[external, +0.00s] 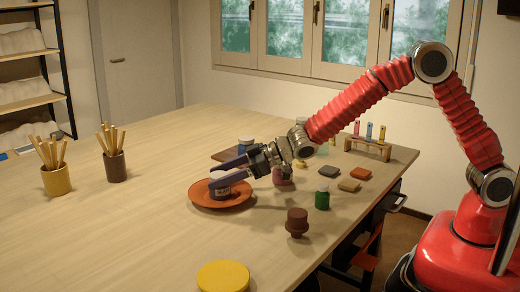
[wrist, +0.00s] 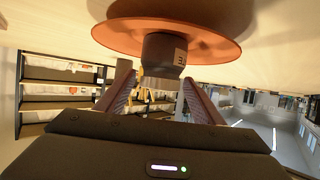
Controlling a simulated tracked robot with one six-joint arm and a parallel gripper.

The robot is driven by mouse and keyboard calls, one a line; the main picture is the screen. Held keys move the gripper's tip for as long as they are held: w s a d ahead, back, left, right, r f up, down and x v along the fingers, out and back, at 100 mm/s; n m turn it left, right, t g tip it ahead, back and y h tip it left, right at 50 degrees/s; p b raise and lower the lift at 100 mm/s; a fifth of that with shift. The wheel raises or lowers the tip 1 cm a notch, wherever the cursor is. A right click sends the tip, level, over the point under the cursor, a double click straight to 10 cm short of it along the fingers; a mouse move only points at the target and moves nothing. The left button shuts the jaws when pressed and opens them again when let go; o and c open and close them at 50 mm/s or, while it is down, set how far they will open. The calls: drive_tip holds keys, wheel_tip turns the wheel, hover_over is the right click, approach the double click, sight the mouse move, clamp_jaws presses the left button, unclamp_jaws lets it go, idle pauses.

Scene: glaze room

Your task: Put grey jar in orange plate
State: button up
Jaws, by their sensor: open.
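The orange plate (external: 207,203) lies on the table left of my arm; it also shows upside down at the top of the wrist view (wrist: 110,36). The grey jar (wrist: 160,55) stands on the plate near its middle, with a pale label on its side. In the external view the jar (external: 219,190) is partly hidden by my fingers. My gripper (external: 228,171) is open, reaching low over the plate at the jar. In the wrist view its two fingers (wrist: 160,88) are spread apart, with the jar in line with the gap between them.
A pink jar (external: 284,178), a green bottle (external: 322,197) and a brown knobbed object (external: 297,223) stand right of the plate. A blue jar (external: 245,144) is behind. A yellow disc (external: 223,276) lies in front. Tiles and a tube rack (external: 368,148) are farther right. The left table is mostly free.

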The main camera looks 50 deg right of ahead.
drive_tip(key=v, duration=1.1)
drive_tip(key=shift+s+d+r, duration=0.15)
drive_tip(key=shift+s+d, duration=0.1)
drive_tip(key=shift+s, duration=0.05)
idle(0.6)
drive_tip(key=d+r+m+h, duration=0.1)
drive_tip(key=d, duration=0.3)
drive_tip(key=s+d+r+m+h, duration=0.1)
drive_tip(key=d+r+h, duration=0.1)
drive_tip(key=d, duration=0.3)
drive_tip(key=d+r+t+h, duration=0.1)
drive_tip(key=d, duration=0.3)
drive_tip(key=shift+s+d+r+m+h, duration=0.2)
drive_tip(key=shift+d+r+m+h, duration=0.1)
drive_tip(key=shift+d+r+m, duration=0.1)
drive_tip(key=s+d+r+m+g+h, duration=0.25)
drive_tip(key=s+d+m+h, duration=0.2)
drive_tip(key=s+d, duration=1.25)
drive_tip(key=s+d+f+g, duration=0.1)
drive_tip(key=s, duration=0.5)
drive_tip(key=s+d+f+m+g, duration=0.1)
drive_tip(key=s+d+f+g, duration=0.1)
drive_tip(key=s, duration=0.4)
drive_tip(key=shift+s, duration=0.25)
